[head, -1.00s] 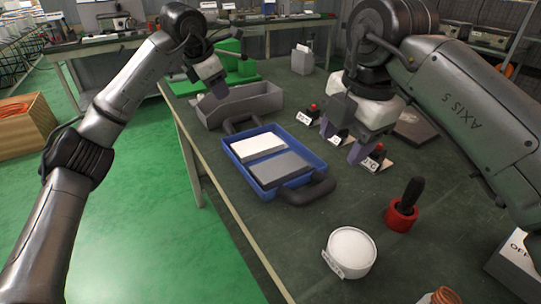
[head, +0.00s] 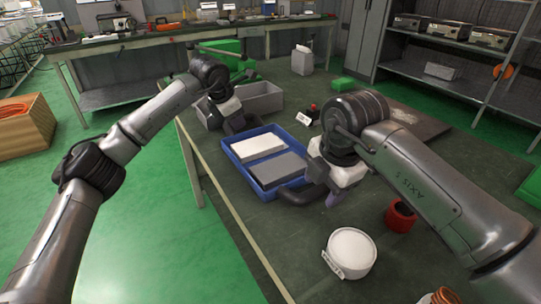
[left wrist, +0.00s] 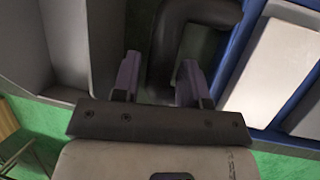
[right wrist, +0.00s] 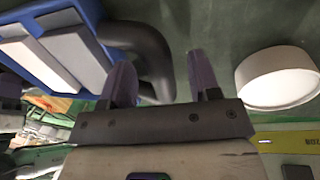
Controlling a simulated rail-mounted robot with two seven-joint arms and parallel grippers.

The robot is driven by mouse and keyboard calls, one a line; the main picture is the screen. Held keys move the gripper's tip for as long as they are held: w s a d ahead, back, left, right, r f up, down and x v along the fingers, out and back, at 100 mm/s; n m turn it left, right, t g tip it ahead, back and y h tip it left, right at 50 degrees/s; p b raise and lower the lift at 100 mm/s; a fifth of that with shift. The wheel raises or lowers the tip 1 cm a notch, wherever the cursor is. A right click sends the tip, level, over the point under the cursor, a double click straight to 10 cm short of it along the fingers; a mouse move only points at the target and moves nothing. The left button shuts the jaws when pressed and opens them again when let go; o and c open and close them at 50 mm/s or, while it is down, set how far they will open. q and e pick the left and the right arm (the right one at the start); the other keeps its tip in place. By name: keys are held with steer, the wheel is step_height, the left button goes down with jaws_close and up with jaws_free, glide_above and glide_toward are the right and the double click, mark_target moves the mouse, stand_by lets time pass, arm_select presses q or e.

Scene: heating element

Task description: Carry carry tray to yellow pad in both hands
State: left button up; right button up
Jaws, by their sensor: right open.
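The carry tray (head: 232,156) is a shallow blue tray on the table, holding a white block (head: 258,145) and a grey block (head: 278,170). It has a dark looped handle at each end. My left gripper (head: 233,124) is at the far handle (left wrist: 168,40); in the left wrist view its fingers are apart, with the handle just ahead and partly between them. My right gripper (head: 330,192) is at the near handle (head: 292,196); its fingers are apart, and the handle (right wrist: 150,50) shows between them in the right wrist view. I cannot make out a yellow pad for certain.
A grey open bin (head: 262,98) stands right behind the tray. A white round container (head: 350,252) and a red cup (head: 400,215) stand at the near right. A yellow strip with lettering (right wrist: 290,136) shows in the right wrist view.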

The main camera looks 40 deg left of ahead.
arm_select(q)
steer(key=shift+x, duration=0.9)
arm_select(e)
steer(key=shift+a+f, duration=0.15)
steer(key=shift+f, duration=0.7)
arm_select(q)
steer(key=shift+c, duration=0.4)
arm_select(e)
steer(key=shift+c, duration=0.3)
arm_select(q)
steer(key=c, duration=0.6)
arm_select(e)
steer(key=c, duration=0.6)
arm_select(q)
jaws_close()
arm_select(e)
jaws_close()
arm_select(q)
steer(key=shift+r, duration=0.1)
arm_select(e)
steer(key=shift+r, duration=0.1)
